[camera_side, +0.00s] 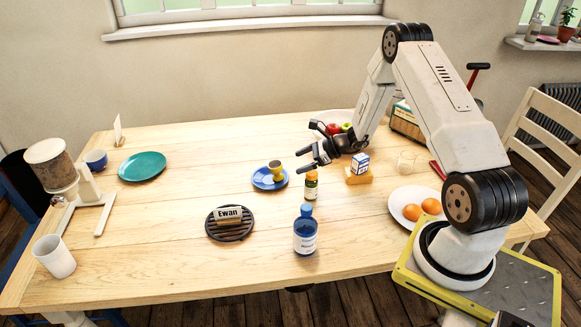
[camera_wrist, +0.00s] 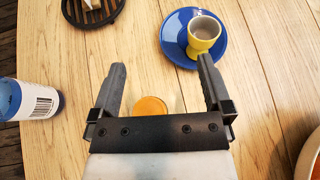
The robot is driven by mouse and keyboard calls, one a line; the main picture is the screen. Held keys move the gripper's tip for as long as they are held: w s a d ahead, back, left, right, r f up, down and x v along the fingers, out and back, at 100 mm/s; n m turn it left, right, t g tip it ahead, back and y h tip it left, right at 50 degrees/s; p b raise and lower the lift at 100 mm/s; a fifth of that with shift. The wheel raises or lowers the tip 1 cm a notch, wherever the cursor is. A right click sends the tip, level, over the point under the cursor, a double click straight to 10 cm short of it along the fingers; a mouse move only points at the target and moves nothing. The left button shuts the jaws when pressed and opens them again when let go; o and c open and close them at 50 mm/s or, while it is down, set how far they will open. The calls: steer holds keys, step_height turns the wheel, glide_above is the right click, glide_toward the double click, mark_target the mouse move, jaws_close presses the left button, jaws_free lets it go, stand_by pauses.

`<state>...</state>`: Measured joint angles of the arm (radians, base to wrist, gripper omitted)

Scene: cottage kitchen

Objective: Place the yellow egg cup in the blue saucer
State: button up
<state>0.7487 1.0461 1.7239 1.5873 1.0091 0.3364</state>
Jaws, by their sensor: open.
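The yellow egg cup (camera_side: 275,170) stands upright in the blue saucer (camera_side: 262,183), towards its right side. In the wrist view the egg cup (camera_wrist: 204,33) shows a grey inside, and the saucer (camera_wrist: 176,22) lies around its foot. My gripper (camera_side: 306,157) is open and empty, held above the table to the right of the saucer. In the wrist view the fingers of my gripper (camera_wrist: 161,75) are apart with bare table between their tips, and the cup is just beyond the right finger. No contact with the cup shows.
A small bottle with an orange cap (camera_side: 311,186) stands below my gripper; its cap (camera_wrist: 150,106) shows between my fingers. A blue bottle (camera_side: 305,232) stands in front. A black trivet (camera_side: 232,236) with a name card lies left. A green plate (camera_side: 142,166) lies far left.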

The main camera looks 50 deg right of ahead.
steer(key=s+a+r+n+g+h, duration=0.1)
steer(key=s+a+r+n+g, duration=0.2)
steer(key=a+n, duration=0.3)
steer(key=s+a+r+n+g+h, duration=0.1)
steer(key=s+a+r+n+g, duration=0.2)
steer(key=a+n, duration=0.3)
steer(key=s+a+r+n+g+h, duration=0.1)
steer(key=s+a+r+n+g, duration=0.2)
steer(key=s+a+n, duration=0.2)
steer(key=shift+s+a+r+n, duration=0.15)
steer(key=shift+s+a+n, duration=0.1)
steer(key=shift+a+n, duration=0.3)
steer(key=s+a+r+n+t+h, duration=0.1)
steer(key=s+a+r+n+h, duration=0.2)
steer(key=n, duration=0.7)
steer(key=shift+s+a+r+h, duration=0.25)
steer(key=shift+s+r, duration=0.4)
steer(key=shift+s, duration=0.6)
